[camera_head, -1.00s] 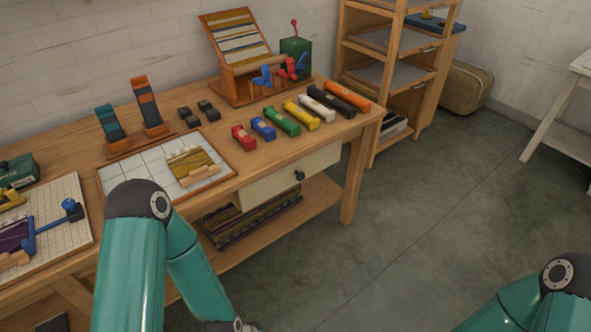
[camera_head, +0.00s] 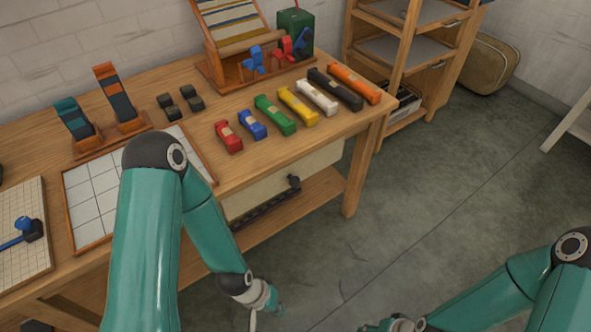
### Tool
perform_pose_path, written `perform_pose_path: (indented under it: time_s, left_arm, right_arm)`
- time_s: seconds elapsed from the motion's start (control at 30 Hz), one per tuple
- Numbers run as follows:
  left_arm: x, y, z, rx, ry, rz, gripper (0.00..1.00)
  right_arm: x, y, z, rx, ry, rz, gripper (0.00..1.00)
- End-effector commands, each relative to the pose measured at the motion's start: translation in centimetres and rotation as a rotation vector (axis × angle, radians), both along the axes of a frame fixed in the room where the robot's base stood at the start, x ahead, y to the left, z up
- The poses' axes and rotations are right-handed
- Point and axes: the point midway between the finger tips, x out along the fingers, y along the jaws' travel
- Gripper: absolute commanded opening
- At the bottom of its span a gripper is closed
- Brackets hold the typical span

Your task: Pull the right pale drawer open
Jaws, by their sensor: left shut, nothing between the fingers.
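The right pale drawer (camera_head: 318,165) is set under the wooden table's right end. Its cream front has a dark round knob (camera_head: 293,182), and it looks closed. My left arm comes up from the bottom and covers the front's left part. My left gripper (camera_head: 262,311) is low at the bottom edge, below and left of the knob and apart from it. It is shut and empty, and partly cut off by the frame. My right arm comes in at the lower right. Only its wrist end shows at the bottom edge, and its fingers cannot be made out.
Several coloured skeins (camera_head: 276,115) lie in a row on the table (camera_head: 205,112) above the drawer. A lower shelf (camera_head: 318,188) holds dark goods. A shelf unit (camera_head: 395,55) stands behind, right of the table. The grey floor (camera_head: 430,185) in front is clear.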

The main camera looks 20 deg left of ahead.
Motion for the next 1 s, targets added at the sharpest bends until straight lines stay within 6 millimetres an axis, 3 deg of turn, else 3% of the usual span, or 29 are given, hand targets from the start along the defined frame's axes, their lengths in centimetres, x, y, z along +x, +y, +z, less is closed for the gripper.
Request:
perform_pose_path:
  time_s: [0.37,0.5,0.57,0.67,0.77,0.9,1.0]
  left_arm:
    - [0.0,0.0,0.0,0.000,0.001,0.000,0.00]
    - [0.0,0.0,-0.3,0.000,0.001,0.000,0.00]
    - [0.0,0.0,-0.9,0.000,0.001,0.000,0.00]
    - [0.0,0.0,-2.7,0.000,0.001,0.000,0.00]
    - [-0.1,0.0,-5.7,0.000,0.001,0.000,0.00]
    - [-0.1,0.0,-11.2,0.000,0.001,0.000,0.00]
    - [-0.1,0.0,-15.4,0.000,0.001,0.000,0.00]
  right_arm:
    - [-0.1,0.0,0.0,0.000,0.001,0.000,0.42]
    - [0.2,0.0,-0.2,0.000,-0.007,0.002,0.60]
    - [0.8,0.1,-0.7,0.000,-0.025,0.007,0.62]
    - [2.8,0.4,-2.0,0.000,-0.093,0.027,0.62]
    - [6.2,0.6,-3.7,0.004,-0.212,0.066,0.62]
    - [12.7,2.5,-5.5,0.021,-0.452,0.145,0.62]
    - [17.4,4.6,-5.7,0.047,-0.649,0.212,0.62]
